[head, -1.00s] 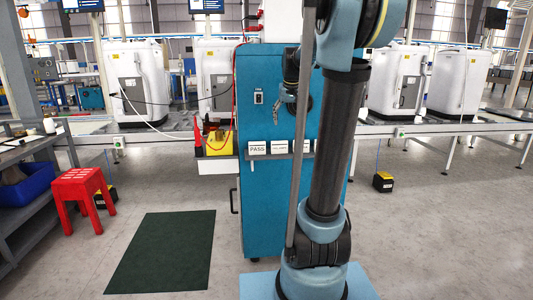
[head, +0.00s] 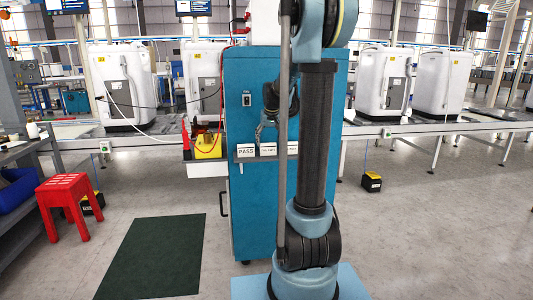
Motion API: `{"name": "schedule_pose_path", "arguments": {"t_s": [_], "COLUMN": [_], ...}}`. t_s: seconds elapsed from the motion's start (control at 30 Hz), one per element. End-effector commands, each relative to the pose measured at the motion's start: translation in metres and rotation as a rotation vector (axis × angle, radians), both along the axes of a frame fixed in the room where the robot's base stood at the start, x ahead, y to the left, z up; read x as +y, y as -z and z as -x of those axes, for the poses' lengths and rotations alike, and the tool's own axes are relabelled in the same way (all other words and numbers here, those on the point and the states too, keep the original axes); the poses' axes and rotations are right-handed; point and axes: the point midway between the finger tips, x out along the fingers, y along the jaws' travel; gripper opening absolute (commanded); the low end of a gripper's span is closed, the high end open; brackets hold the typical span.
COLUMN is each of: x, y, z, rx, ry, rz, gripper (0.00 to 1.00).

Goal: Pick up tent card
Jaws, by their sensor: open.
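Several small white tent cards stand in a row on a narrow grey ledge (head: 236,158) on the front of the blue cabinet. The left card (head: 246,151) reads "PASS". A second card (head: 267,149) stands beside it, its print too small to read. My gripper (head: 260,131) is small and dark in the head view, open and empty. It appears just above the cards, nearest the second one; its exact distance from them is hard to tell.
The blue cabinet (head: 240,200) stands directly ahead. A yellow device (head: 208,146) with red leads sits on a shelf to its left. A red stool (head: 66,200) is at the left, and a dark green mat (head: 155,255) lies on clear floor. A conveyor with white machines runs behind.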

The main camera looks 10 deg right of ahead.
Motion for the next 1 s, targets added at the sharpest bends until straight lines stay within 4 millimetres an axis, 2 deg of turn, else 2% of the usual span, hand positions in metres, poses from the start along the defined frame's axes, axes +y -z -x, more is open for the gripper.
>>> {"name": "schedule_pose_path", "arguments": {"t_s": [0.17,0.53,0.87,1.0], "x": [0.000,0.001,0.000,0.000], "y": [0.008,0.047,0.052,0.051], "z": [-0.003,-0.019,-0.020,-0.020], "rx": [0.000,0.000,0.000,0.000], "ry": [0.000,0.001,0.002,0.002], "rz": [0.000,0.000,0.000,0.000], "gripper": [0.72,0.72,0.72,0.42]}}
